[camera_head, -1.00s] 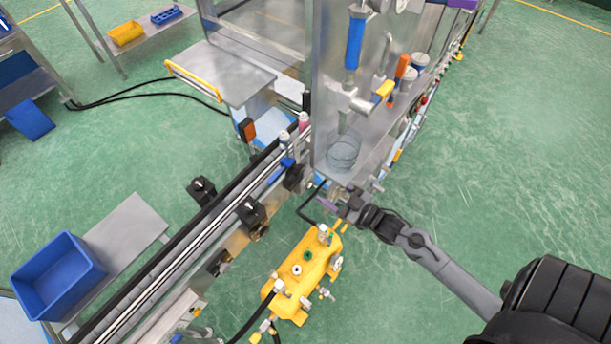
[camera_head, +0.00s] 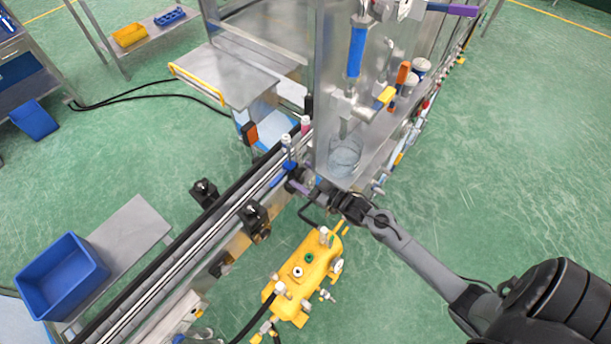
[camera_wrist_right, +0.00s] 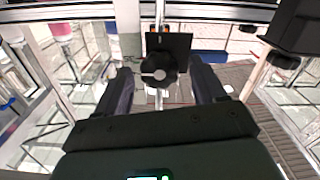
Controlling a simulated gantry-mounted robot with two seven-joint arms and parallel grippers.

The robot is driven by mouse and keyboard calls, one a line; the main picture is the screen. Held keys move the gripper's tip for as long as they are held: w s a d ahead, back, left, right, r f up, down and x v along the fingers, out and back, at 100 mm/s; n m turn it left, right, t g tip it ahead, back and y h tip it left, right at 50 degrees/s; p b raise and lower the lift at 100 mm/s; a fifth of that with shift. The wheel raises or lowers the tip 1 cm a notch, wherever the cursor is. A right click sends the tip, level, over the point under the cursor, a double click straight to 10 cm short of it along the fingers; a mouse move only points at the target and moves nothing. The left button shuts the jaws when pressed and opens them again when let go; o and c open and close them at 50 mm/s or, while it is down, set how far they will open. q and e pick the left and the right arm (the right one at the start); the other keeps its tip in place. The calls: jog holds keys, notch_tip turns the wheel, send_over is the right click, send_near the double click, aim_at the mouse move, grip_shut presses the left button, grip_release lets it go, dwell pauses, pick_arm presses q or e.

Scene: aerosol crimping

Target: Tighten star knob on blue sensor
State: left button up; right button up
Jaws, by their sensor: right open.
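In the right wrist view a round black knob (camera_wrist_right: 158,70) with a pale band across its face sits in front of a black square plate (camera_wrist_right: 183,48). My right gripper (camera_wrist_right: 160,84) is open, with one finger on each side of the knob and a visible gap to each. A blue piece (camera_wrist_right: 207,57) shows behind the right finger; I cannot tell whether it is the blue sensor. In the head view my right gripper (camera_head: 306,189) reaches to the conveyor rail, just below a small blue part (camera_head: 290,165). The knob is too small to tell there. My left gripper is not in view.
A metal machine cabinet (camera_head: 335,90) with a glass cylinder (camera_head: 345,156) stands right beside the gripper. A yellow tank (camera_head: 305,272) stands below it on the floor. Black brackets (camera_head: 254,217) line the conveyor (camera_head: 190,245). A blue bin (camera_head: 62,272) is at left. The floor at right is free.

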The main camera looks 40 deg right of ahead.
jog(key=shift+c, duration=0.3)
jog(key=c, duration=1)
